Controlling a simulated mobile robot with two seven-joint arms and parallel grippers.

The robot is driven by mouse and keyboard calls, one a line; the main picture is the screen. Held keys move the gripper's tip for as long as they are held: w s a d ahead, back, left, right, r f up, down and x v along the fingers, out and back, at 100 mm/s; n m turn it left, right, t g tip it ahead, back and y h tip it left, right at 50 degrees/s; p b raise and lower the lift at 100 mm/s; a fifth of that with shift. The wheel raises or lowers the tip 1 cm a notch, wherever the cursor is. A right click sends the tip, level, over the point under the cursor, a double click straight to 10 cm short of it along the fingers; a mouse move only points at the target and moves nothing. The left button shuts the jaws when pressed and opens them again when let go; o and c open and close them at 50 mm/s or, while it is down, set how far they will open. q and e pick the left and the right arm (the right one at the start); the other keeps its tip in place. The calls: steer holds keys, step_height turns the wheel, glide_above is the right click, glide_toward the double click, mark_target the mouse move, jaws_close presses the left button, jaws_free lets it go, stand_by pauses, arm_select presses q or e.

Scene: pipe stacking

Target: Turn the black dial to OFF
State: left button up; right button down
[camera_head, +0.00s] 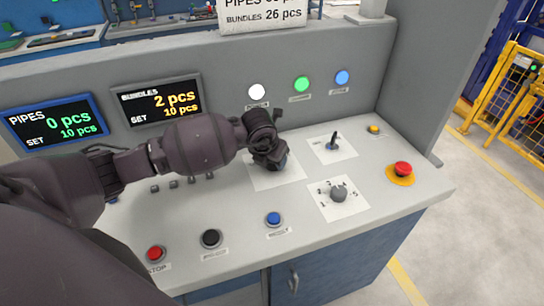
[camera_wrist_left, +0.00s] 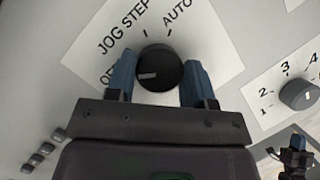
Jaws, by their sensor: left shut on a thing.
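The black dial (camera_wrist_left: 160,68) sits on a white label plate (camera_wrist_left: 215,30) marked OFF, JOG STEP and AUTO in the left wrist view. The white mark on the dial points left, towards the OFF lettering, which a finger partly hides. My left gripper (camera_wrist_left: 159,62) is shut on the dial, with one blue finger on each side. In the head view my left gripper (camera_head: 270,158) reaches down to the same plate (camera_head: 287,179) and hides most of the dial. A small dark, blue-tipped shape at the lower right of the wrist view looks like my right gripper (camera_wrist_left: 292,150); its jaws are unclear.
A numbered grey dial (camera_head: 339,193), a lever switch (camera_head: 334,141) and a red emergency button (camera_head: 402,169) stand to the right. Red (camera_head: 156,253), black (camera_head: 211,238) and blue (camera_head: 273,218) buttons line the front. Two displays (camera_head: 157,104) (camera_head: 55,122) are behind my arm.

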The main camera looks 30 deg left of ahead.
arm_select(q)
steer(key=shift+n, duration=0.6)
arm_select(e)
steer(key=shift+r, duration=0.2)
arm_select(q)
steer(key=shift+y, duration=0.3)
arm_select(e)
steer(key=shift+s+f, duration=0.35)
steer(key=shift+s, duration=0.15)
arm_select(q)
steer(key=o, duration=0.9)
steer(key=shift+r, duration=0.2)
steer(key=v, duration=1)
steer(key=shift+s+r, duration=0.15)
steer(key=shift+r, duration=0.05)
arm_select(e)
steer(key=shift+w+r, duration=0.15)
steer(key=shift+r, duration=0.05)
